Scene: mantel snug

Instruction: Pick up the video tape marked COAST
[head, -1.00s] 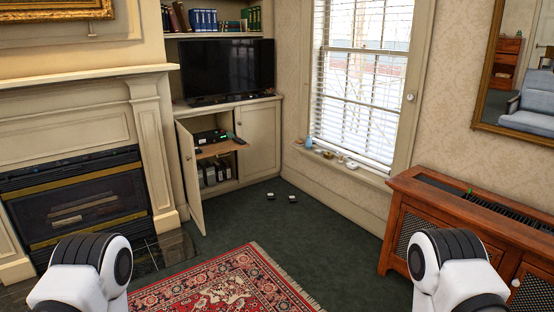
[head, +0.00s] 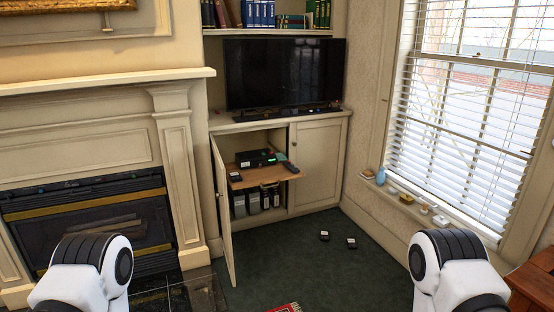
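Several boxes that look like video tapes, grey and black, stand upright in a row in the lower part of the open cabinet (head: 254,202). Their labels are too small to read, so I cannot tell which is marked COAST. A small dark object with a pale mark (head: 235,177) lies on the pulled-out wooden shelf (head: 262,176) above them. Two small dark objects with pale tops lie on the carpet, a nearer one (head: 351,243) and another (head: 324,236). Neither of my grippers is in view; only parts of my arms show at the bottom.
The cabinet's left door (head: 222,215) stands open toward me; the right door (head: 317,165) is shut. A black player (head: 256,158) sits on the pulled-out shelf. A television (head: 285,74) stands above. The fireplace (head: 90,225) is at left. Green carpet (head: 285,265) before the cabinet is mostly clear.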

